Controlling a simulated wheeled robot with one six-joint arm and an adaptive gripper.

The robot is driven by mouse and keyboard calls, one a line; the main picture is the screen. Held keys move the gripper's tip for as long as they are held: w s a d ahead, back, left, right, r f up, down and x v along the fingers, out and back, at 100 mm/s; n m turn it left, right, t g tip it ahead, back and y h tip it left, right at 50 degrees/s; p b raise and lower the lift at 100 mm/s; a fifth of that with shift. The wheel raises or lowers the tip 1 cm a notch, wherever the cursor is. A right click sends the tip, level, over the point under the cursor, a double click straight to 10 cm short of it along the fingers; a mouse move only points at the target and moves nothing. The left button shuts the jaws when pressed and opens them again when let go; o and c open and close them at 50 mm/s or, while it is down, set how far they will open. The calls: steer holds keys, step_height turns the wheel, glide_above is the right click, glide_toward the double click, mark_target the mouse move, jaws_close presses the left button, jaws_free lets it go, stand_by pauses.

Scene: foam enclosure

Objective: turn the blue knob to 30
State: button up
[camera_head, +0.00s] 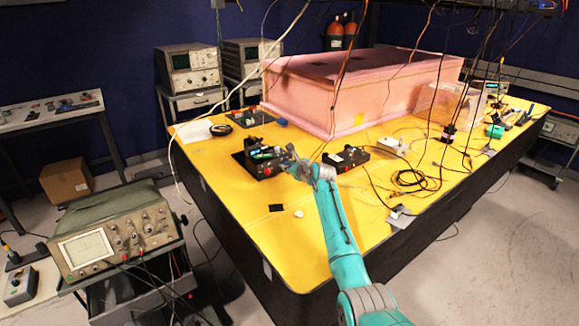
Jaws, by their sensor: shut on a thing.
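My teal arm reaches over the yellow table to a small black box (262,163) with green and dark parts on top. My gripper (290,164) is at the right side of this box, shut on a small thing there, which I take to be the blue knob. The knob and its scale are too small and too covered by the fingers to read. A second black box (346,158) with a yellow label sits just right of my gripper.
A large pink foam enclosure (350,95) stands behind the boxes. Loose cables (412,180) and a white power strip (392,146) lie to the right, and wires hang from above. The table's front (290,255) is mostly clear. An oscilloscope (115,235) stands at the left.

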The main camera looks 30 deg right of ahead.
jaws_close()
steer(key=shift+d+r+m+y, duration=0.1)
steer(key=shift+d+m+y, duration=0.1)
steer(key=shift+m+y, duration=0.8)
steer(key=m+y, duration=0.1)
steer(key=m, duration=0.2)
steer(key=shift+d+m+y, duration=0.2)
steer(key=shift+m+y, duration=0.1)
steer(key=shift+y, duration=0.1)
steer(key=m+y, duration=0.2)
steer(key=m, duration=0.1)
steer(key=shift+d+m+t, duration=0.15)
steer(key=shift+m+t, duration=0.15)
steer(key=shift+m, duration=0.1)
steer(key=shift+d+f+m+t+y, duration=0.1)
steer(key=shift+f+m+t+y, duration=0.1)
steer(key=shift+m+y, duration=0.5)
steer(key=shift+f+m+t+y, duration=0.15)
steer(key=shift+m+y, duration=0.25)
steer(key=shift+m, duration=0.6)
